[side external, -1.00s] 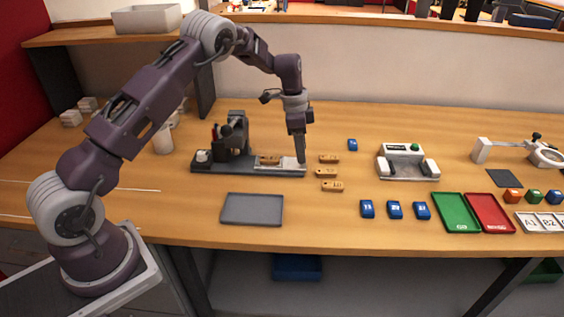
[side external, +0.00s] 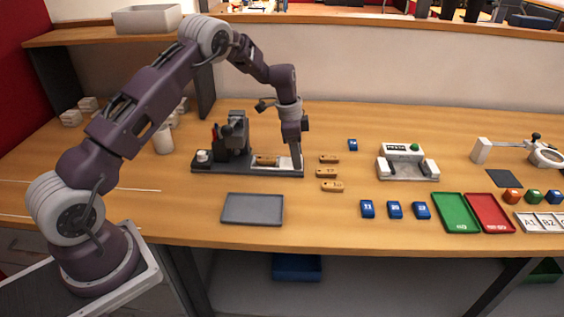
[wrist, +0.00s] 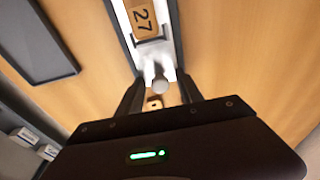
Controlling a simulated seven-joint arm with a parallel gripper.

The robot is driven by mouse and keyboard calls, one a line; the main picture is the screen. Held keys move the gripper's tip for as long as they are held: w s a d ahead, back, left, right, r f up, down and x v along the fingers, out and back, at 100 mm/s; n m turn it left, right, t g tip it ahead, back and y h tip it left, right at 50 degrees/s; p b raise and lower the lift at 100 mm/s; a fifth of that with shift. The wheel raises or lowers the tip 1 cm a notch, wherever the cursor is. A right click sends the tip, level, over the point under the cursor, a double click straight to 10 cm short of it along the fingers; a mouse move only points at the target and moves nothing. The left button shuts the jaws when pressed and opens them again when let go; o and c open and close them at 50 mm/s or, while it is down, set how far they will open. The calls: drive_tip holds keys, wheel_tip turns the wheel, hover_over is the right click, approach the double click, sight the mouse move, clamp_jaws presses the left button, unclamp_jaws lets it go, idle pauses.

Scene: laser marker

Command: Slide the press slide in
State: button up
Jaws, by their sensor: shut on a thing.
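The press (side external: 235,135) is a dark machine on a long dark base, left of the table's middle. Its pale press slide (side external: 275,166) lies on the base's right part, extending out from under the press head. A wooden tag (side external: 267,160) lies on the slide; in the wrist view this tag (wrist: 144,17) reads 27. My gripper (side external: 297,166) points down at the slide's right end. In the wrist view its fingers stand on both sides of the slide's round grey knob (wrist: 160,85), shut on it. The exact finger contact is hard to see.
Several wooden tags (side external: 327,173) lie just right of the base. A grey tray (side external: 252,209) lies in front. A white cup (side external: 163,141) stands left of the press. A white device with a green button (side external: 403,164) and blue blocks (side external: 395,210) are farther right.

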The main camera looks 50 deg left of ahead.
sight(273, 158)
drive_tip(key=shift+s+a+f, duration=0.25)
drive_tip(key=shift+s+a, duration=0.95)
drive_tip(key=shift+s, duration=0.1)
drive_tip(key=shift+s+a+f, duration=0.2)
drive_tip(key=shift+s+a, duration=1)
drive_tip(key=shift+s, duration=0.05)
drive_tip(key=o, duration=0.6)
drive_tip(key=shift+w+d+r, duration=0.1)
drive_tip(key=shift+w+r, duration=0.05)
drive_tip(key=shift+r, duration=1.7)
drive_tip(key=shift+w+d+r, duration=0.1)
drive_tip(key=shift+w+r, duration=0.05)
drive_tip(key=shift+r, duration=1.7)
drive_tip(key=s+d+r+n+t, duration=0.1)
drive_tip(key=s+d+r+n, duration=0.1)
drive_tip(key=s+d+r, duration=0.55)
drive_tip(key=s+d+r+n+t, duration=0.1)
drive_tip(key=s+d+r+n, duration=0.3)
drive_tip(key=s+r, duration=0.6)
drive_tip(key=s+d+n, duration=0.1)
drive_tip(key=s, duration=0.4)
drive_tip(key=s+d+n+t, duration=0.1)
drive_tip(key=s+d, duration=0.1)
drive_tip(key=s, duration=0.4)
drive_tip(key=s+d+n+t+y, duration=0.1)
drive_tip(key=s+d, duration=0.1)
drive_tip(key=s, duration=0.3)
drive_tip(key=shift+s+r, duration=0.15)
drive_tip(key=shift+r, duration=0.2)
